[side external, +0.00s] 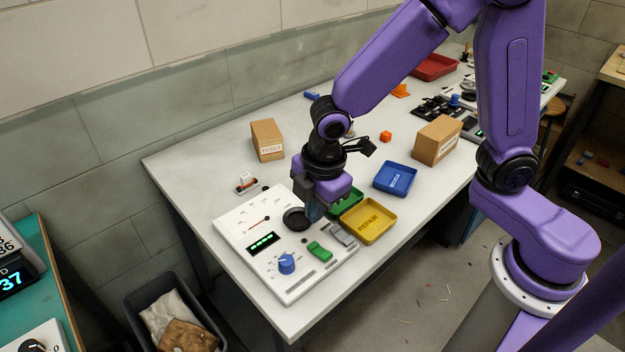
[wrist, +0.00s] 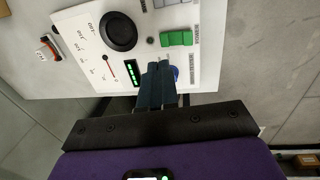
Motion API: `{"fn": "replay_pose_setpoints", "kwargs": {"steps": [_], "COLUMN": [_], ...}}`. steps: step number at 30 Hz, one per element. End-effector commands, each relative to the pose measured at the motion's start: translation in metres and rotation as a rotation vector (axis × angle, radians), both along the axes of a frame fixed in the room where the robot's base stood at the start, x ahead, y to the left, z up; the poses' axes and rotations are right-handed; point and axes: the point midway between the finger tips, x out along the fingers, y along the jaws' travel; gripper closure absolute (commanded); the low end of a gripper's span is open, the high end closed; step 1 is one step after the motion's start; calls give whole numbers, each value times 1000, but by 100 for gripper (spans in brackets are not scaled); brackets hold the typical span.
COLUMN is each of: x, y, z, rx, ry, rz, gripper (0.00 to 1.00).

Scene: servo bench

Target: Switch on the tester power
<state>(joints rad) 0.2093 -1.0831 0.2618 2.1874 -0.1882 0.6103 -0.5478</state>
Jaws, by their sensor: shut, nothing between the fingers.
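The tester is a white panel (side external: 240,225) at the near end of the bench. Its green rocker switch (side external: 319,251) also shows in the wrist view (wrist: 177,39), beside small lettering that seems to read POWER. The panel also bears a blue knob (side external: 286,264), a lit green display (side external: 263,243), a red needle and a black round part (side external: 296,219). My gripper (side external: 314,213) is shut and empty above the panel. In the wrist view, its fingertips (wrist: 160,68) partly cover the blue knob, with the green switch just beyond them.
A green tray (side external: 346,203), a yellow tray (side external: 369,221) marked REPAIR and a blue tray (side external: 395,179) stand right of my gripper. Cardboard boxes (side external: 267,140) (side external: 437,140) stand farther back. A small servo (side external: 246,183) lies behind the panel. The bench front-left edge is close to the panel.

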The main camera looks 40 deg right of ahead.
Motion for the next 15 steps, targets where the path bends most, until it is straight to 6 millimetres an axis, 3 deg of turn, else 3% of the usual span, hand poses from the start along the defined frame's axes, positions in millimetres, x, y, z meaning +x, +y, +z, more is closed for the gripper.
{"fn": "replay_pose_setpoints", "kwargs": {"steps": [6, 15], "x": [6, 9], "y": [1, 0], "z": [41, 62], "rx": [5, 1], "ry": [-3, 0], "rz": [0, 0], "gripper": [100, 100]}}
